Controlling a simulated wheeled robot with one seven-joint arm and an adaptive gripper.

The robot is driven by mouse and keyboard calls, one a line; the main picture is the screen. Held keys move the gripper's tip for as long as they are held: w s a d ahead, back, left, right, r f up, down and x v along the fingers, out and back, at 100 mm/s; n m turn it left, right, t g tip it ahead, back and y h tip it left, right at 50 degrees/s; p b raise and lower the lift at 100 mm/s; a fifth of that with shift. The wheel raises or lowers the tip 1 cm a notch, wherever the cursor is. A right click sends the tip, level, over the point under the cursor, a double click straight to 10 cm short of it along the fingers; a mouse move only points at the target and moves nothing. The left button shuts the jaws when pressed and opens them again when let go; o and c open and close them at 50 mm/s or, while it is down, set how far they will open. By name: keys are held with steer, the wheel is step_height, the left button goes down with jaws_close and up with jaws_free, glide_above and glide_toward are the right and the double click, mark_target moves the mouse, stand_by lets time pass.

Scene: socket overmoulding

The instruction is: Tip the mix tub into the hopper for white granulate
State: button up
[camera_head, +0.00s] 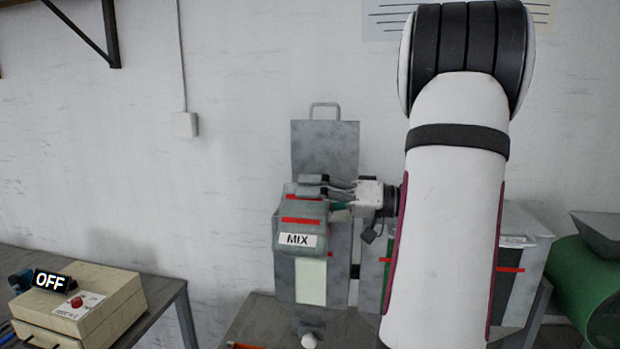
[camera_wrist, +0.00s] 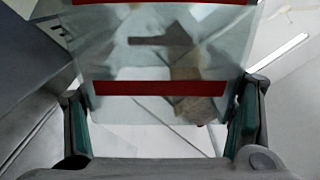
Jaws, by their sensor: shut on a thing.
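The mix tub (camera_head: 286,225), grey with a "MIX" label and red bands, is held high at the front of the left hopper. It looks tilted. In the wrist view the tub (camera_wrist: 110,60) is see-through, with two red bands, between the fingers. My gripper (camera_head: 330,193) comes from the right and is shut on the tub; its green-lined fingers (camera_wrist: 160,115) stand at either side. The left hopper (camera_head: 338,265) has a pale white window, and its grey lid (camera_head: 325,148) stands upright behind. The tub hides the hopper's mouth. I cannot tell whether granulate is flowing.
A second hopper with a green window (camera_head: 380,275) stands close at the right, partly behind my arm; its grey top (camera_head: 520,222) looks covered. A green drum (camera_head: 590,290) is at the far right. A beige control box (camera_head: 95,305) with an "OFF" display sits on the left table.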

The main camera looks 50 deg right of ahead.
mark_target(307, 201)
steer(key=shift+s+a+f+n, duration=0.1)
steer(key=shift+a+n, duration=0.05)
steer(key=shift+n, duration=0.15)
steer(key=shift+a, duration=0.1)
steer(key=n, duration=0.1)
steer(key=a+n, duration=0.1)
steer(key=s+n, duration=0.1)
steer(key=shift+a+r, duration=0.3)
steer(key=shift+a, duration=0.1)
steer(key=n, duration=0.1)
steer(key=a+n, duration=0.1)
steer(key=n, duration=0.1)
steer(key=s+a+n, duration=0.1)
steer(key=n, duration=0.1)
steer(key=shift+s+a+r, duration=0.1)
steer(key=shift+a+r, duration=0.05)
steer(key=shift+r, duration=0.15)
steer(key=shift+r, duration=2)
